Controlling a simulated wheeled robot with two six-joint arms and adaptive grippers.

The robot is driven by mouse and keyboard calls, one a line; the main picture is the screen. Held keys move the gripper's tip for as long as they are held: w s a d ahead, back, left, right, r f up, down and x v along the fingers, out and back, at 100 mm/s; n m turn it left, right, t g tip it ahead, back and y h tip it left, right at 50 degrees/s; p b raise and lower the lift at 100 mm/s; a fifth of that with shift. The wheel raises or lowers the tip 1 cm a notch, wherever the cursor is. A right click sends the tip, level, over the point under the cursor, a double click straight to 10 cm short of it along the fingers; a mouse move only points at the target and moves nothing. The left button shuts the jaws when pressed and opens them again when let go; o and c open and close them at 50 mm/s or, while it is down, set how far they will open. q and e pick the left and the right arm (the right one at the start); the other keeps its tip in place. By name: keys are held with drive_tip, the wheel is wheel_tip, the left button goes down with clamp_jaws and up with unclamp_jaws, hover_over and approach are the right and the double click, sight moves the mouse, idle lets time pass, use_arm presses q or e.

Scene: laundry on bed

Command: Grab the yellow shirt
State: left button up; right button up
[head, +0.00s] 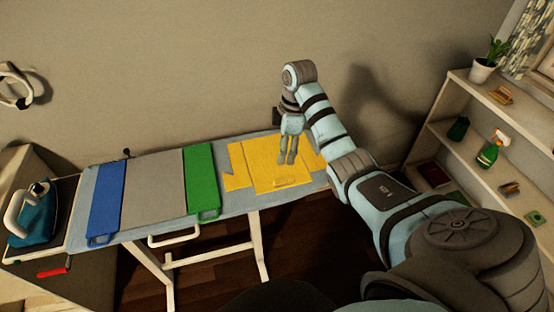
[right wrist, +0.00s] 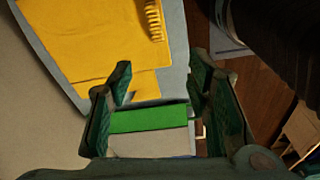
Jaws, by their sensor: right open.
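The yellow shirt (head: 262,172) lies flat at the right end of the long board, its sleeves spread to both sides. A small ribbed yellow piece lies at its front edge. My right gripper (head: 287,161) points down over the shirt's middle, with its fingers apart and nothing between them. I cannot tell how far above the cloth the tips are. In the right wrist view the open fingers (right wrist: 161,76) show in front, with the shirt (right wrist: 90,42) at the upper left. My left gripper is not in view.
The ironing board (head: 233,204) also carries a panel with blue (head: 105,199), grey (head: 153,190) and green (head: 201,180) parts, left of the shirt. An iron (head: 35,215) stands at the far left. A shelf (head: 455,135) with small items stands at the right.

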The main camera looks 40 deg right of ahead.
drive_tip(key=b, duration=0.8)
hover_over(277, 181)
drive_tip(key=s, duration=0.1)
drive_tip(key=f, duration=0.9)
drive_tip(key=shift+d, duration=0.25)
drive_tip(key=shift+w+f+b, duration=0.1)
drive_tip(key=shift+f+b, duration=0.55)
drive_tip(key=shift+b, duration=0.15)
drive_tip(key=f+b, duration=0.2)
drive_tip(key=f, duration=0.1)
drive_tip(key=shift+w+f+b, duration=0.2)
drive_tip(key=shift+f+b, duration=0.1)
drive_tip(key=shift+b, duration=0.05)
drive_tip(key=shift+w+a+f, duration=0.1)
drive_tip(key=shift+w+f, duration=0.05)
clamp_jaws()
